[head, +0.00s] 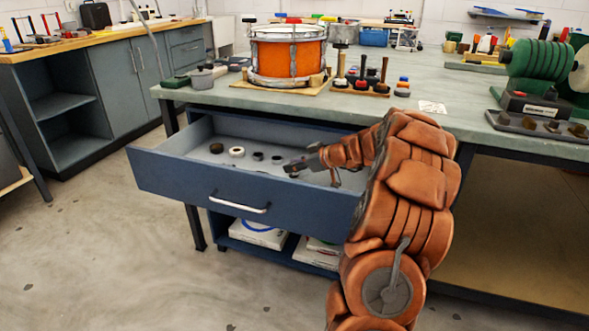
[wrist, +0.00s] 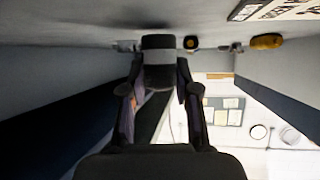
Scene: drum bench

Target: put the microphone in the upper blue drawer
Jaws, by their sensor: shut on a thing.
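The upper blue drawer (head: 240,197) is pulled open under the bench top. My gripper (head: 312,161) reaches down inside it, toward its right side. In the wrist view, my gripper (wrist: 158,84) is shut on the microphone (wrist: 157,62), a dark cylinder with a grey band. The drawer floor shows close beyond the microphone, but I cannot tell whether they touch. In the head view the microphone is small and dark, and hard to separate from the fingers.
Several small round items, including a white ring (head: 237,152), lie on the drawer floor. The bench top (head: 300,101) overhangs the drawer's back and carries an orange drum (head: 288,55). White boxes (head: 257,234) lie on the shelf below. The floor at left is clear.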

